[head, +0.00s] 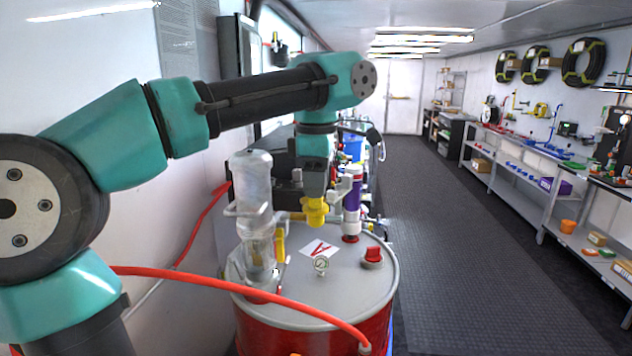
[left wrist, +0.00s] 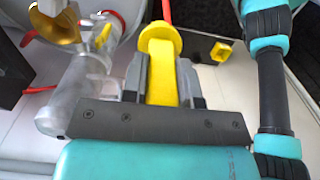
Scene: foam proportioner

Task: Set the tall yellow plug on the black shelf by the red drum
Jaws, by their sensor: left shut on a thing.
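My left gripper (head: 316,196) points down above the grey lid of the red drum (head: 315,338). It is shut on the tall yellow plug (head: 316,212), whose flanged end sticks out below the fingers. The left wrist view shows the plug (left wrist: 161,72) between the two grey fingers, its round flange away from the palm. A dark flat surface, which looks like the black shelf (left wrist: 200,46), lies beyond the plug to the right in that view. A smaller yellow piece (left wrist: 221,50) sits there. The shelf is not clearly seen in the head view. My right gripper is not in view.
A clear cylinder assembly (head: 255,215) stands on the drum, left of the gripper. A purple and white bottle (head: 352,198) stands to the right. A red hose (head: 235,287) crosses in front.

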